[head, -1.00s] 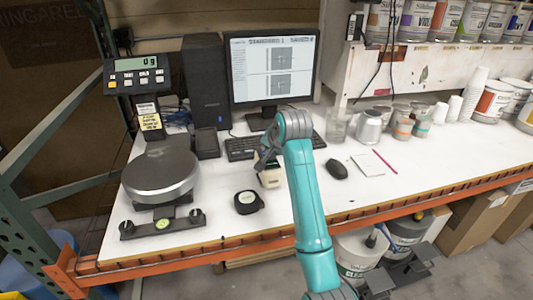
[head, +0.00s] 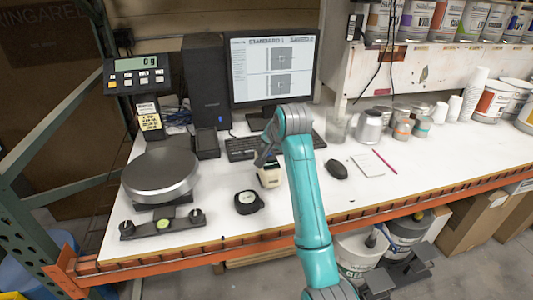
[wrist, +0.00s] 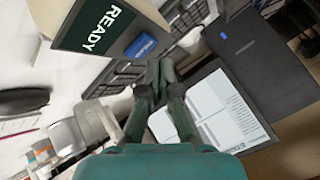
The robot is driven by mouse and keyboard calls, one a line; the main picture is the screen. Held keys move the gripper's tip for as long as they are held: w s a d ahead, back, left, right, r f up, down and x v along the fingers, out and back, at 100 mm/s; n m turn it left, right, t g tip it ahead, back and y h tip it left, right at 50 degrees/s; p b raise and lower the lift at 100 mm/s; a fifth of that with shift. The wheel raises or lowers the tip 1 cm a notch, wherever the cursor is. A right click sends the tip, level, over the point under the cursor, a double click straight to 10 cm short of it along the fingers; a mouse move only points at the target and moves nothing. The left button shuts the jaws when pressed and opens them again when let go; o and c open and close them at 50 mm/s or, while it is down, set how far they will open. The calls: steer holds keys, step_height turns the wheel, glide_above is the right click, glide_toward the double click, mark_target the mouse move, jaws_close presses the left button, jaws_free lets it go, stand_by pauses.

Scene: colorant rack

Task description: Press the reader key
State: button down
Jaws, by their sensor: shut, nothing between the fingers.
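The reader is a pale device (head: 269,178) standing on the white bench in front of the keyboard, partly hidden by my gripper in the head view. In the wrist view the reader (wrist: 116,38) fills the top, with a dark green screen (wrist: 93,25) showing READY. Its blue key (wrist: 141,46) sits beside the screen and carries small print too blurred to read. My gripper (wrist: 158,72) is shut and empty, its fingertips just below the key in the wrist picture. I cannot tell any contact. In the head view my gripper (head: 265,158) is over the reader's upper end.
A black round puck-like item (head: 248,202) lies left of the reader, and a scale (head: 160,175) stands farther left. The monitor (head: 272,65) and keyboard (head: 240,147) are behind. A mouse (head: 336,169), notepad (head: 372,165) and metal pot (head: 369,127) are to the right.

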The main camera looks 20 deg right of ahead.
steer(key=shift+r, duration=0.1)
steer(key=shift+r, duration=2.45)
steer(key=shift+s+f, duration=0.1)
